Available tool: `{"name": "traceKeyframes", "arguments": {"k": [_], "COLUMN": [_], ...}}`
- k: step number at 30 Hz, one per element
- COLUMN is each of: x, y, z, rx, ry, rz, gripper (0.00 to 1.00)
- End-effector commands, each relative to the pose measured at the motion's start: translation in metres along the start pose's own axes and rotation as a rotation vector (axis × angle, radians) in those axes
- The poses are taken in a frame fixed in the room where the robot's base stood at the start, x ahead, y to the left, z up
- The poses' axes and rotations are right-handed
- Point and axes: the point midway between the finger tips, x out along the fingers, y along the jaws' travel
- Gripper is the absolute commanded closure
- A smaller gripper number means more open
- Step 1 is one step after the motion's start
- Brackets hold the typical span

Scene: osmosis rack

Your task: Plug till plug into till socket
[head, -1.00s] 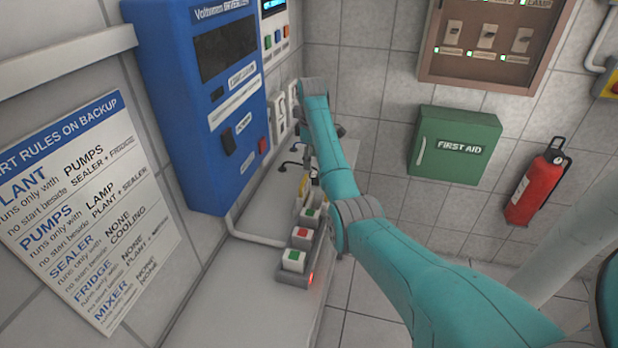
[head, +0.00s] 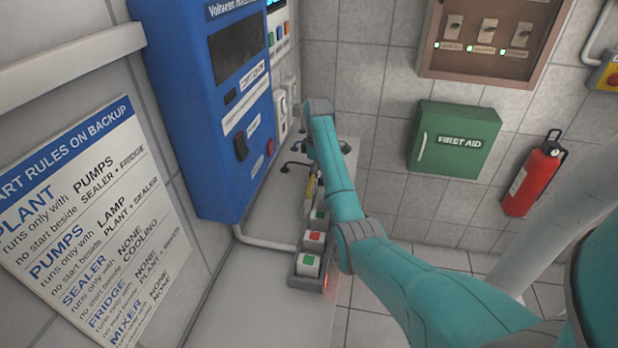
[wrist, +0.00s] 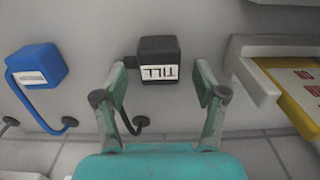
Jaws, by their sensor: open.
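The till plug (wrist: 158,58) is a black block with a white TILL label, upside down in the wrist view. It sits on the pale surface with a dark cord at its side. My gripper (wrist: 161,78) is open, with one finger on each side of the plug and gaps at both sides. In the head view my arm hides the gripper and most of the plug area. I cannot make out the till socket in either view.
A blue plug (wrist: 38,66) with a cord lies left of the till plug. A white-framed yellow panel (wrist: 295,88) is close on the right. In the head view, a switch strip (head: 308,268), blue cabinet (head: 205,110) and first aid box (head: 453,140) surround the arm.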

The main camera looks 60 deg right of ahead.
Motion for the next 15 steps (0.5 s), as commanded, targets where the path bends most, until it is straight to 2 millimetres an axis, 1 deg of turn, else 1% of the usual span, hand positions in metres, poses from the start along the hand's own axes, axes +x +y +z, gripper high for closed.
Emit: {"name": "traceKeyframes", "arguments": {"k": [1,4,14,15], "x": [0.0057,0.0112,0.0119,0.0119], "y": [0.0006,0.0014,0.0014,0.0014], "z": [0.0056,0.0105,0.0107,0.0107], "rx": [0.003,0.004,0.002,0.002], "ry": [0.000,0.000,0.001,0.001], "rz": [0.000,0.001,0.001,0.001], "gripper": [0.29,0.29,0.29,0.32]}}
